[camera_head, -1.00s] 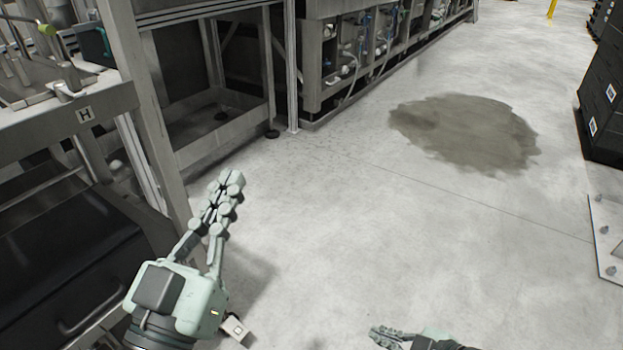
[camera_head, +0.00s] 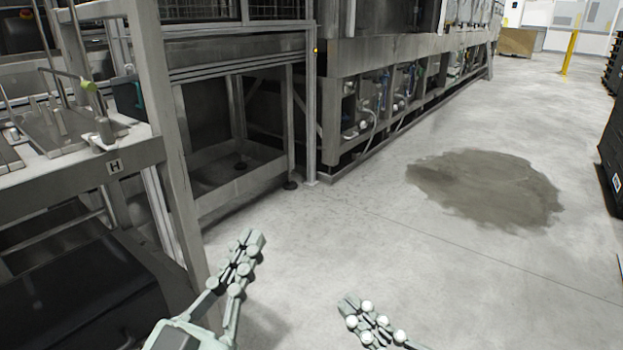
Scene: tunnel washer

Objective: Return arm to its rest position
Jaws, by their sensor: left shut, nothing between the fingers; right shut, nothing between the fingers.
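My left gripper (camera_head: 249,243) is at the lower left of the head view, pointing up and away over the bare floor. Its fingers are together with nothing between them. My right gripper (camera_head: 352,306) is at the bottom middle, right of the left one and apart from it. Its fingers are shut and hold nothing. The rest of both arms is cut off by the bottom edge.
A metal frame bench marked H (camera_head: 115,167) stands close on the left. The washer machine (camera_head: 410,65) runs along the back. A dark wet patch (camera_head: 485,188) lies on the floor. Black crates (camera_head: 612,150) stand at the right edge. The middle floor is clear.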

